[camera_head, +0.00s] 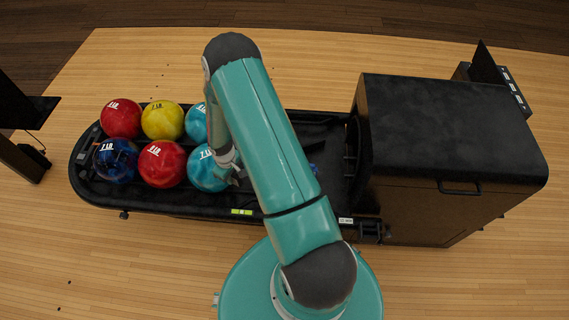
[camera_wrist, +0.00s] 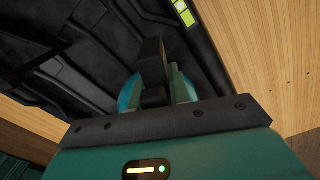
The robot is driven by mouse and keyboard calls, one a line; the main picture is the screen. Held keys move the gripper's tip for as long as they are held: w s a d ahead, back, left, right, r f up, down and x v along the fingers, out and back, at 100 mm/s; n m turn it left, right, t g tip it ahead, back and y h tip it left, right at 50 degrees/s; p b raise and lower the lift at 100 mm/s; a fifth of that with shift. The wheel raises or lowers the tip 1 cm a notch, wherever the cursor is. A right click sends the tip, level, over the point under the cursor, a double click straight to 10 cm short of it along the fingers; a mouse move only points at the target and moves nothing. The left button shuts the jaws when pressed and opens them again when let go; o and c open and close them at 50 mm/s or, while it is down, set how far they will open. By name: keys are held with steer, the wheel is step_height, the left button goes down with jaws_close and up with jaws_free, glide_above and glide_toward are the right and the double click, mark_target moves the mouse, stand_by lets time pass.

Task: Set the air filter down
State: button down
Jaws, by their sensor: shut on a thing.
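My gripper (camera_wrist: 153,75) is shut, low over the black tray of the ball return (camera_wrist: 100,45). A blue-teal thing (camera_wrist: 129,92) shows on both sides of the dark finger in the wrist view; I take it to be the air filter, held in the jaws. The finger and the gripper's body hide most of it, so its shape is unclear. I cannot tell whether it touches the tray.
Several bowling balls, such as a yellow one (camera_head: 162,120) and a red one (camera_head: 162,164), fill the tray's left end. The black machine housing (camera_head: 450,140) stands at the right. A yellow-green label (camera_head: 241,211) marks the tray's front edge. Wooden floor surrounds it.

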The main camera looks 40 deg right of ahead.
steer(key=s+d+f+n, duration=0.1)
steer(key=s+d+f, duration=0.3)
steer(key=s+d, duration=0.2)
steer(key=s+d+f+n, duration=0.2)
steer(key=s+d+f, duration=0.3)
steer(key=d, duration=0.4)
steer(key=s+d+f+n, duration=0.2)
steer(key=s+d+f, duration=0.3)
steer(key=s+d, duration=0.2)
steer(key=shift+d+f, duration=0.1)
steer(key=shift+d, duration=0.55)
steer(key=shift+s+d+f, duration=0.15)
steer(key=shift+f, duration=0.15)
steer(key=shift+s+d+f, duration=0.1)
steer(key=shift+f, duration=0.8)
steer(key=shift+s+d+f, duration=0.1)
steer(key=shift+f, duration=0.8)
steer(key=shift+f, duration=0.15)
steer(key=c, duration=1.3)
jaws_free()
